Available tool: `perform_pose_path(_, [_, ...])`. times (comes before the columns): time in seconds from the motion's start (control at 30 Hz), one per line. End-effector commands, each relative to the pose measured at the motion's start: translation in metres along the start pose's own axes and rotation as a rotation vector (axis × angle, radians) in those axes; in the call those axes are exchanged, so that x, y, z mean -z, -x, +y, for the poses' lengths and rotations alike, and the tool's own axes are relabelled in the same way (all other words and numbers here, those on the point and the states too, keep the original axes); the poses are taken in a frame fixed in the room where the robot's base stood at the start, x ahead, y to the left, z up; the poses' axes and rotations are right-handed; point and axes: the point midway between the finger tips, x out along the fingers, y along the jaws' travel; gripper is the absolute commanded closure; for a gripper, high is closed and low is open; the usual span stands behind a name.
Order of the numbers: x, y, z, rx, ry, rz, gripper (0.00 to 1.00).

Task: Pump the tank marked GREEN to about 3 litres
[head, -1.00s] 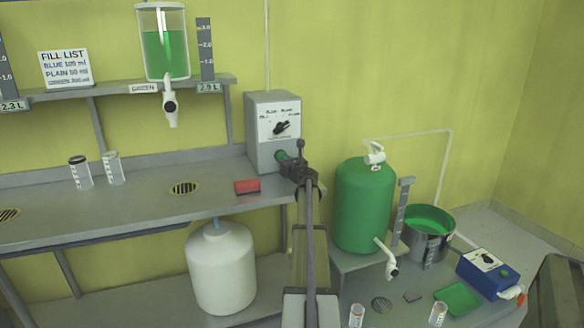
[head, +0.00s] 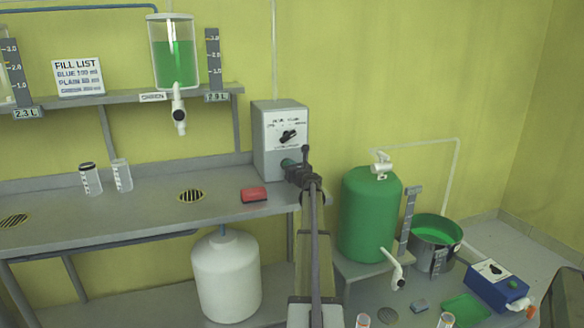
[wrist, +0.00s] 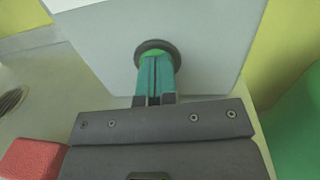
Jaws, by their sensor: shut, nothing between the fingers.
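The tank marked GREEN (head: 175,62) stands on the upper shelf, partly filled with green liquid. Its GREEN label (head: 153,97) is on the shelf edge, and the display (head: 217,97) beside it seems to read 2.9 L. A scale (head: 213,58) stands to the tank's right. The grey pump box (head: 265,150) on the bench has a black selector knob (head: 289,136); its small lettering is unclear. My gripper (head: 288,163) is shut and empty, its teal fingertips at the green button (wrist: 153,52) on the box front. They appear to touch the button, hiding most of it.
A red block (head: 254,195) lies on the bench near the box. A green drum (head: 369,215), a pot of green liquid (head: 436,232) and a blue box (head: 497,285) stand at the lower right.

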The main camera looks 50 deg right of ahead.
Motion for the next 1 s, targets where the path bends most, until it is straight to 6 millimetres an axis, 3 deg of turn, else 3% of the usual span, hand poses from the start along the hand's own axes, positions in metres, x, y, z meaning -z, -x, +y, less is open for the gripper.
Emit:
perform_pose_path(0.03, [-0.001, -0.013, 0.001, -0.003, -0.002, -0.002, 1.0])
perform_pose_path(0.13, [-0.002, -0.013, 0.001, -0.004, -0.002, -0.002, 1.0])
perform_pose_path(0.33, [-0.004, 0.001, 0.005, -0.006, -0.002, -0.004, 1.0])
perform_pose_path(0.47, [-0.007, 0.027, 0.009, -0.007, -0.001, -0.006, 1.0])
perform_pose_path(0.8, [-0.006, 0.114, 0.009, -0.006, 0.0, -0.008, 1.0])
perform_pose_path(1.0, [-0.006, 0.14, 0.008, -0.007, 0.0, -0.007, 1.0])
